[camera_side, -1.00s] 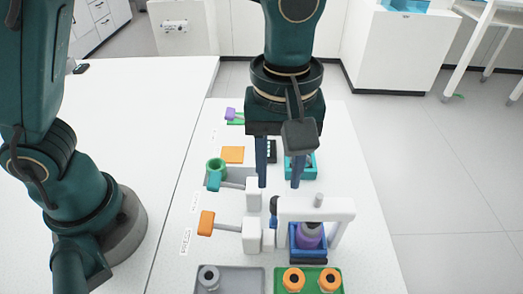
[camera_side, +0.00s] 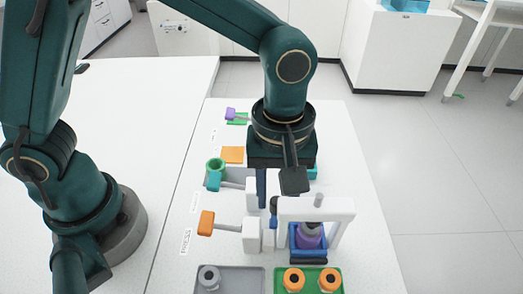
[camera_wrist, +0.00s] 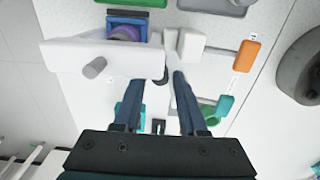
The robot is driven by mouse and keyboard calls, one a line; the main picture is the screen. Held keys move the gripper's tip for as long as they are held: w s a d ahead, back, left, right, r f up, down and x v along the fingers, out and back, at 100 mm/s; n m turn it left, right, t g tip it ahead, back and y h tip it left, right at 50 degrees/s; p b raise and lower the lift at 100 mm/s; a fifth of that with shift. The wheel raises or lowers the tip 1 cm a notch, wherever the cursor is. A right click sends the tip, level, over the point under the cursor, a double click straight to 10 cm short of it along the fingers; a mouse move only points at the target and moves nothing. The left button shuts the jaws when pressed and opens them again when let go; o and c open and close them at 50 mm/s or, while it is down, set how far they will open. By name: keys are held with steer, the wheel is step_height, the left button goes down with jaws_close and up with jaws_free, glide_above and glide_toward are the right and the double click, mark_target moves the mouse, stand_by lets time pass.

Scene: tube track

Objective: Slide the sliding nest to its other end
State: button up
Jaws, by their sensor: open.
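A blue nest (camera_side: 296,243) holds a purple tube (camera_side: 310,236) upright under a white bridge (camera_side: 318,207). Nest and tube also show in the wrist view, nest (camera_wrist: 128,19) and tube (camera_wrist: 124,33). Which part is the sliding nest cannot be told for certain; a teal nest (camera_side: 313,173) farther back is mostly hidden by my gripper. My gripper (camera_wrist: 158,82) is open and points down behind the bridge. In the wrist view a dark round knob (camera_wrist: 162,76) appears between its fingertips. In the side view one finger is largely hidden; contact cannot be told.
An orange-ended lever (camera_side: 206,223) and white blocks (camera_side: 252,236) stand left of the bridge. Grey (camera_side: 237,284) and green (camera_side: 312,285) trays with capped tubes are at the front.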

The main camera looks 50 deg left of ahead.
steer(key=shift+c, duration=0.3)
jaws_close()
steer(key=shift+w+a, duration=2.55)
steer(key=shift+o, duration=0.3)
jaws_free()
steer(key=shift+r, duration=0.15)
steer(key=shift+r, duration=2.35)
